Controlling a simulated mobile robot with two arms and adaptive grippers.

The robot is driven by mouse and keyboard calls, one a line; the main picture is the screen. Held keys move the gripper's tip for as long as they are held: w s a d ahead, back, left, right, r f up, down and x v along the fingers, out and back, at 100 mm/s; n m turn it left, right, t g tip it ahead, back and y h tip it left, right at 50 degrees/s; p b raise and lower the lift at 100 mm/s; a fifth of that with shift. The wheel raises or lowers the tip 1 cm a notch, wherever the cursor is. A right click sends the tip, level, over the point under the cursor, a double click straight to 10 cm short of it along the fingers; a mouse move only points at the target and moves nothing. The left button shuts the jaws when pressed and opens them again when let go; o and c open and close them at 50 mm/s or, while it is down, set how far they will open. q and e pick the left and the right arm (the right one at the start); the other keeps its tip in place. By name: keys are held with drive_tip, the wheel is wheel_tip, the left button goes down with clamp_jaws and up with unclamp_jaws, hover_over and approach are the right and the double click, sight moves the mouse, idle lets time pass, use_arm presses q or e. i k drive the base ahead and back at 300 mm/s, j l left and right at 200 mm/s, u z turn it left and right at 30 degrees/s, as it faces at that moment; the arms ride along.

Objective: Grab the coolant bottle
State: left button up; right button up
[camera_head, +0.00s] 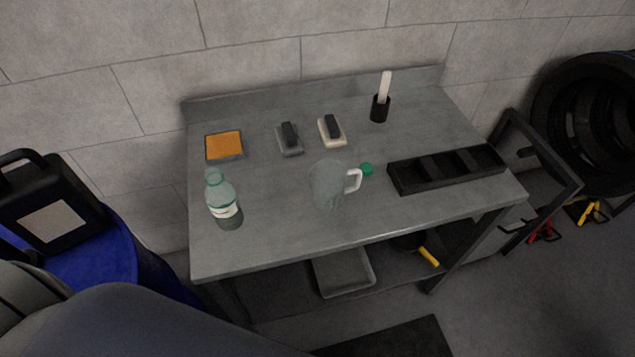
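A clear, greenish bottle (221,195) with a pale label stands upright at the left front of the grey workbench (290,245); it looks like the coolant bottle, though its label cannot be read. A small green cap (367,169) lies apart from it on the bench, just right of a clear jug. A large black jug (48,205) with a handle and a white label stands on a blue drum at the left. Part of my own grey arm shows at the lower left. Neither gripper is in view.
A clear jug (327,184) with a white handle stands mid-bench, right of the bottle. Behind are an orange pad (224,145), two brushes or blocks and a black cup (380,108). A black divided tray (447,170) lies at the right. The blue drum (110,262) stands left of the bench.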

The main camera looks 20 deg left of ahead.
sight(221, 196)
drive_tip(key=i+l+u, duration=0.15)
drive_tip(key=u, duration=0.2)
drive_tip(key=i+l, duration=0.2)
drive_tip(key=k+j, duration=0.3)
drive_tip(key=j, duration=0.15)
drive_tip(key=j+u, duration=0.15)
drive_tip(key=u, duration=0.25)
drive_tip(key=i+j+u, duration=0.1)
drive_tip(key=u, duration=0.3)
drive_tip(key=j, duration=0.05)
